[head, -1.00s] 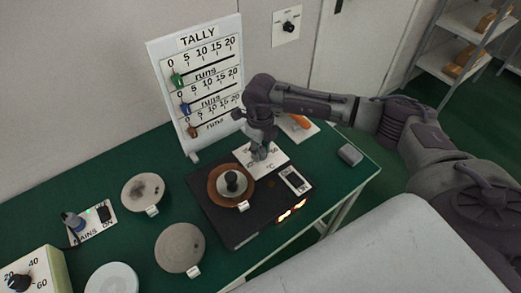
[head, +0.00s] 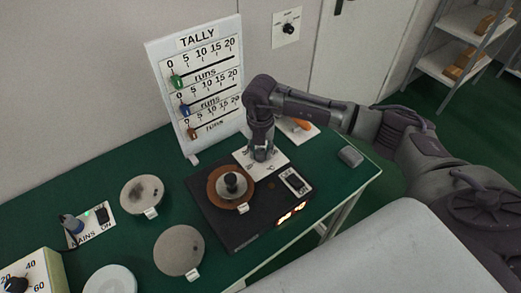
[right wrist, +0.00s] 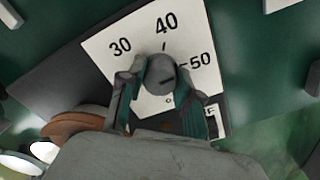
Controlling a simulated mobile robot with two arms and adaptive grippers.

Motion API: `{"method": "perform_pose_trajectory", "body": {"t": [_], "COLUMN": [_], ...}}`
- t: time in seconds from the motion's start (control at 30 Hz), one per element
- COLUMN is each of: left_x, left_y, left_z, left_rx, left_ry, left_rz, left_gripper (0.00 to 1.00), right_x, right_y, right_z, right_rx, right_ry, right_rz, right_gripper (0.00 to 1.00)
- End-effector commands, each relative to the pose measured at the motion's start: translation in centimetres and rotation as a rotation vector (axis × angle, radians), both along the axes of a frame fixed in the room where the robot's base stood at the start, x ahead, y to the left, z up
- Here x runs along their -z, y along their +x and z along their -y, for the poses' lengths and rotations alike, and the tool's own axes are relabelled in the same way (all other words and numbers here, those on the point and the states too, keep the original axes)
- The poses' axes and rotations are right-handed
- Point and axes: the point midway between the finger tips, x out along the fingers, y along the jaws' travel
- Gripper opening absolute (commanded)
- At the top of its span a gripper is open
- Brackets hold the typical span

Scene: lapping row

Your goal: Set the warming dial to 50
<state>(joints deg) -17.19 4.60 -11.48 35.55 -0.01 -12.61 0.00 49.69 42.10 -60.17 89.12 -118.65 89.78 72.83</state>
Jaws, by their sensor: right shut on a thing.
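The warming dial is a grey knob (right wrist: 160,72) on a white scale plate (right wrist: 105,47) marked 30, 40 and 50, seen in the right wrist view. A dark line shows on the knob's face, but I cannot tell for certain which value it marks. My right gripper (right wrist: 158,80) is shut on the knob, one finger on each side. In the head view my right gripper (head: 262,155) reaches down onto the plate (head: 277,163) at the back of the black warming unit (head: 243,226), hiding the knob. My left gripper is not in view.
A copper-brown disc (head: 215,193) with a black knob sits on the unit beside my right gripper. A tally board (head: 165,100) stands behind to the left. Round plates (head: 180,250) and a mains switch panel (head: 92,218) lie left. A grey block (head: 350,156) lies right.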

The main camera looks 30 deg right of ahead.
Motion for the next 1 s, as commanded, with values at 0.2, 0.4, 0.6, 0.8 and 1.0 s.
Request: {"method": "perform_pose_trajectory", "body": {"t": [0.2,0.4,0.6,0.8,1.0], "left_x": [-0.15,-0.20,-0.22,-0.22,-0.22], "left_y": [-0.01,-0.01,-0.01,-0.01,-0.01], "left_z": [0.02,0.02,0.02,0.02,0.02], "left_rx": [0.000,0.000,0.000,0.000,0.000], "left_ry": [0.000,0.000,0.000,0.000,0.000], "left_rz": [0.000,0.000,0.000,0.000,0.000], "left_gripper": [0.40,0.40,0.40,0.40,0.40], "right_x": [-0.19,-0.19,-0.19,-0.19,-0.19], "right_y": [0.17,0.16,0.17,0.18,0.19], "right_z": [0.07,0.10,0.11,0.12,0.11], "right_rx": [0.132,0.200,0.228,0.232,0.231], "right_ry": [0.000,0.000,0.000,0.000,0.000], "right_rz": [0.005,0.005,0.006,0.006,0.006], "right_gripper": [0.00,0.00,0.00,0.00,0.37]}}
